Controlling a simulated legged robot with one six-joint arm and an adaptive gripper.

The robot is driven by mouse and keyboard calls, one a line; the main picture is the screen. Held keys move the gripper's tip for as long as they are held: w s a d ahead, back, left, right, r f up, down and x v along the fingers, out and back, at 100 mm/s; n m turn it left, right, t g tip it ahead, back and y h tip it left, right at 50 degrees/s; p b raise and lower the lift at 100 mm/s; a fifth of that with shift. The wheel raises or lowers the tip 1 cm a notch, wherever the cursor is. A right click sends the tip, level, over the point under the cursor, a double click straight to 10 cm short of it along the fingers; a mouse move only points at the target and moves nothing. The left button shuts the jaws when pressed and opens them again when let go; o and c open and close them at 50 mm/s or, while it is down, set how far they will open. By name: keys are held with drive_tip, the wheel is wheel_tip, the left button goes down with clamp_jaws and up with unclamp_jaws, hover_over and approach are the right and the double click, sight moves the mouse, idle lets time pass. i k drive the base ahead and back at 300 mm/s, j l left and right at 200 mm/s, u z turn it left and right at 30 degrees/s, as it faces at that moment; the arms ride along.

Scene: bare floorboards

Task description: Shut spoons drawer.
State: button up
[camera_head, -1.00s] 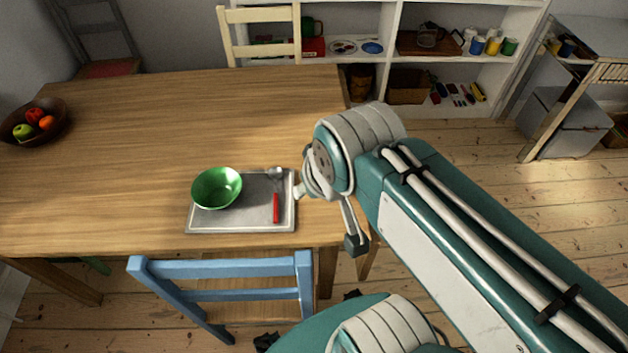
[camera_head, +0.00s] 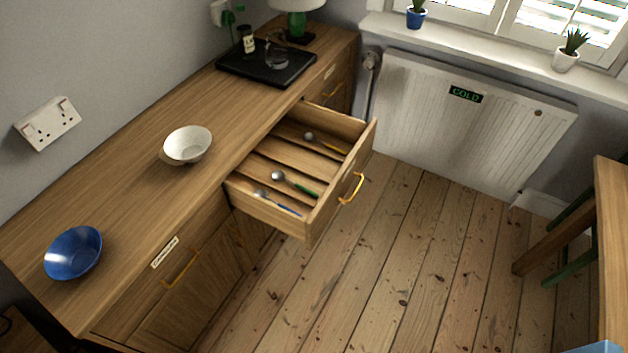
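An open wooden drawer (camera_head: 325,209) sticks out from the sideboard in the middle of the view. It has a yellow handle (camera_head: 352,188) on its front. No label on this drawer's front can be seen from here. My gripper is not in view now.
The sideboard top (camera_head: 120,200) carries a white bowl (camera_head: 188,145), a blue bowl (camera_head: 73,253) and a black tray (camera_head: 266,64). A radiator (camera_head: 470,120) stands behind. A table edge (camera_head: 612,250) is at right. The floorboards (camera_head: 400,260) before the drawer are clear.

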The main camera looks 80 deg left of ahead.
sight(328, 174)
drive_tip(key=k+j+u, duration=0.15)
drive_tip(key=u, duration=0.2)
drive_tip(key=k+j+u, duration=0.3)
drive_tip(key=i+l+u, duration=0.1)
drive_tip(key=u, duration=0.5)
drive_tip(key=l+u, duration=0.25)
drive_tip(key=u, duration=0.2)
drive_tip(key=i+l+u, duration=0.1)
drive_tip(key=l+u, duration=0.2)
drive_tip(key=u, duration=0.15)
drive_tip(key=l+u, duration=0.25)
drive_tip(key=u, duration=0.55)
drive_tip(key=i+j, duration=0.8)
drive_tip(key=k+j+u, duration=0.05)
drive_tip(key=j, duration=0.05)
